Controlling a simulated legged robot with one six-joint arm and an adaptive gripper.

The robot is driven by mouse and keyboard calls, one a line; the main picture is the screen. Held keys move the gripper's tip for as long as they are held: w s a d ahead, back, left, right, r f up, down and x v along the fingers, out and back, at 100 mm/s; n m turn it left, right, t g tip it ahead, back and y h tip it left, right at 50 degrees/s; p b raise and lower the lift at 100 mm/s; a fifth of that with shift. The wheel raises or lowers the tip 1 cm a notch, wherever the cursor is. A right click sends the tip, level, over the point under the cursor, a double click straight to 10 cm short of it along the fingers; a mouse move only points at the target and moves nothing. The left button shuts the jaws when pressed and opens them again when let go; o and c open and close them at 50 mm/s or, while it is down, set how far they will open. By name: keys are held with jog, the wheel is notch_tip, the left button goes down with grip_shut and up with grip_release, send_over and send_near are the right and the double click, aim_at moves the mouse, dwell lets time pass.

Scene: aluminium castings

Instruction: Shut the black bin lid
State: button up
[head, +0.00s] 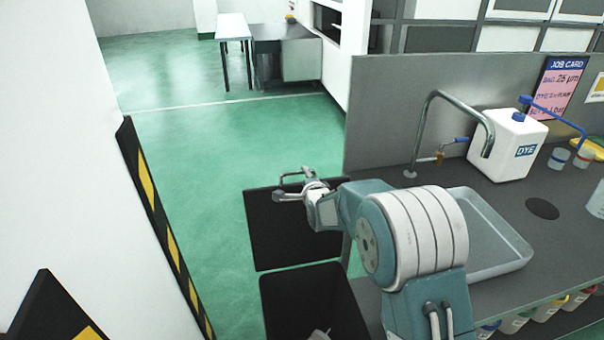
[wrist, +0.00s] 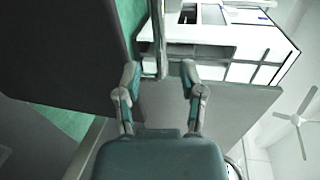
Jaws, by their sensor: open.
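The black bin (head: 285,292) stands on the floor at the bottom middle of the head view, open at the top. Its black lid (head: 290,240) is raised, tilted up behind the opening. Something pale shows inside the bin at the bottom edge. My gripper (head: 281,187) is at the lid's upper edge in the head view; I cannot tell whether it touches. In the wrist view my gripper (wrist: 160,72) has its two fingers spread, with nothing between them. A dark panel at the left of the wrist view is probably the lid.
A white wall with a black-and-yellow striped edge (head: 160,215) is on the left. Green floor (head: 205,130) beyond the lid is clear.

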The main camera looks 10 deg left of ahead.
aim_at(299, 173)
jog(key=w+a, duration=0.1)
jog(key=w+a+f, duration=0.1)
jog(key=w+a, duration=0.1)
jog(key=shift+a+f, duration=0.1)
jog(key=shift+a, duration=0.1)
jog(key=shift+w+d, duration=0.1)
jog(key=shift+d, duration=0.5)
jog(key=shift+c, duration=0.9)
grip_shut()
jog(key=shift+a, duration=0.1)
jog(key=shift+a, duration=0.1)
